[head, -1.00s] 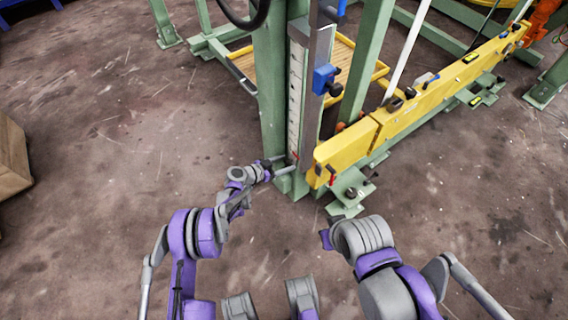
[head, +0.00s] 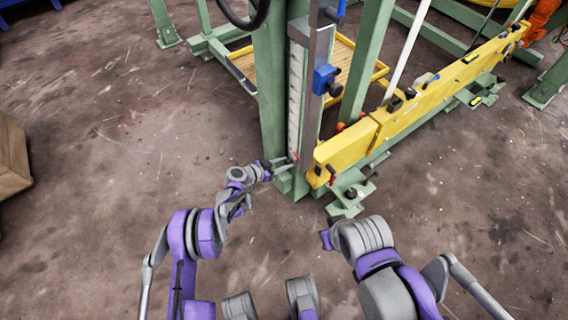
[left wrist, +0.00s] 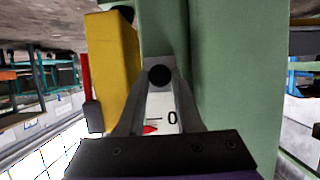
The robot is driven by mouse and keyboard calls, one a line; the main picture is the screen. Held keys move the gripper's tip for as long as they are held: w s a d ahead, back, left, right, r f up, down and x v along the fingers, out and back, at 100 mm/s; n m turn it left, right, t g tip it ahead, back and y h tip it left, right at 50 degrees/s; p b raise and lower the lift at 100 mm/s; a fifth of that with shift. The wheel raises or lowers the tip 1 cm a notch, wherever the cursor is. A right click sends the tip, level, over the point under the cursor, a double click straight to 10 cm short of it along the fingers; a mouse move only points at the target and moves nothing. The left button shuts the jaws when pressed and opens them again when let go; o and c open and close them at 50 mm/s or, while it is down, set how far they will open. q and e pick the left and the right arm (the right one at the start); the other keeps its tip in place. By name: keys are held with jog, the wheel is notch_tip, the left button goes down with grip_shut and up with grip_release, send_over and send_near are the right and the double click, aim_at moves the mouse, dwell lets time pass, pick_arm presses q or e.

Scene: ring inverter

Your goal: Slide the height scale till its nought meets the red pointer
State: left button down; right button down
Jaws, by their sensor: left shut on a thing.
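The height scale (head: 295,95) is a white strip running up the green post in the head view. In the left wrist view its lower part (left wrist: 160,102) shows a black 0 and a short line. The red pointer (left wrist: 150,129) lies just below that line in this picture, with a small gap. In the head view the red pointer (head: 296,156) is near the scale's foot. My left gripper (head: 286,161) is at the foot of the scale, shut on a dark round knob (left wrist: 160,75) between its fingertips.
A yellow beam (head: 345,147) runs from beside the post to the back right. A blue clamp (head: 324,79) sits on the grey rail above. The green post (head: 270,90) stands close behind my left gripper. Open floor lies to the left.

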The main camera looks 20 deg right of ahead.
dwell(0.8)
pick_arm(q)
jog(key=shift+r, duration=0.6)
jog(key=c, duration=0.6)
grip_release()
jog(key=p+v, duration=0.1)
jog(key=v, duration=0.9)
jog(key=shift+a+r, duration=0.15)
jog(key=shift+a, duration=0.2)
jog(key=shift+s, duration=0.1)
